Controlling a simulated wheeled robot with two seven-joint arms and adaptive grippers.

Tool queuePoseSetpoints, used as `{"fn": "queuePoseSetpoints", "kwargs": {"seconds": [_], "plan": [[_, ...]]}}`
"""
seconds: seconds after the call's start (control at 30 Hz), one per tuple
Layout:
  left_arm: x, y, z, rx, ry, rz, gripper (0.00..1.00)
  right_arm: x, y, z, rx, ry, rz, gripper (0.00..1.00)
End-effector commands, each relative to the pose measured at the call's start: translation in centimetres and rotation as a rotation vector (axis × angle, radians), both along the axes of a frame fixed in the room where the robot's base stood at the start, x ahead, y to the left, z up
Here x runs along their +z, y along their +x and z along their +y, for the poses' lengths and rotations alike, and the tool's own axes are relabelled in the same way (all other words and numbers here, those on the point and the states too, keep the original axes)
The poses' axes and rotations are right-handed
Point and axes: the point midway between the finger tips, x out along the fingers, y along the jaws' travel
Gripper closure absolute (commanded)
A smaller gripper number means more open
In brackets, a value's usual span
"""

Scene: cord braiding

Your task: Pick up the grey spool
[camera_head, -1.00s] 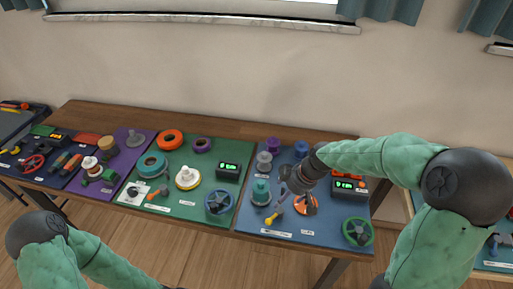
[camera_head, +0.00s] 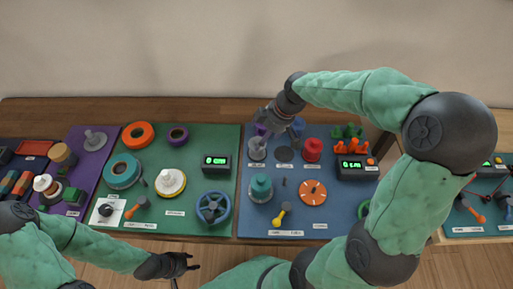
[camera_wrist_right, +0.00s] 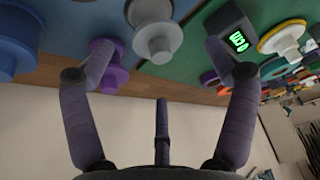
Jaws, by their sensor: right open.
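The grey spool (camera_head: 257,149) stands upright on the blue mat (camera_head: 247,215), near its back left corner, with a purple spool (camera_head: 261,129) just behind it. My right gripper (camera_head: 277,121) hangs open and empty above the back of the mat, slightly right of and behind the grey spool. In the right wrist view, the grey spool (camera_wrist_right: 156,36) shows beyond the gap of my open right gripper (camera_wrist_right: 146,66), not touched by the fingers. The purple spool (camera_wrist_right: 106,66) is near one finger there. My left gripper (camera_head: 168,265) is low in front of the table, away from the spools.
A red spool (camera_head: 312,150) and a dark disc (camera_head: 284,154) lie right of the grey spool. A teal spool (camera_head: 260,188) and an orange dial (camera_head: 313,192) are in front. A green-lit display box (camera_head: 352,168) stands at right. The green mat (camera_head: 190,208) adjoins at left.

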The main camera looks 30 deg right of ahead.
Motion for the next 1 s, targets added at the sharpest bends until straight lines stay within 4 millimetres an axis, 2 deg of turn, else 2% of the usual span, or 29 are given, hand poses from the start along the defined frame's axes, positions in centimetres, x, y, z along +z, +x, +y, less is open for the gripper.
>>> {"fn": "queuePoseSetpoints", "kwargs": {"seconds": [0.17, 0.5, 0.77, 0.8, 1.0], "plan": [[-0.5, 0.0, 0.0, 0.000, 0.000, -0.001, 0.60, -0.9, 0.4, 0.3, 0.000, 0.000, -0.001, 0.14], [-2.9, 0.0, 0.0, 0.000, 0.000, -0.001, 0.60, -4.9, 1.7, 1.3, 0.000, 0.001, -0.001, 0.14], [-2.9, 0.0, 0.0, 0.000, 0.000, -0.001, 0.60, -5.1, 1.9, 1.4, -0.002, 0.000, -0.002, 0.14], [-2.8, 0.0, 0.0, 0.000, 0.000, -0.001, 0.60, -5.1, 1.9, 1.4, -0.002, 0.000, -0.002, 0.19], [-2.8, 0.0, 0.0, 0.000, 0.000, -0.001, 0.60, -5.1, 1.9, 1.4, -0.002, 0.000, -0.002, 0.72]]}}
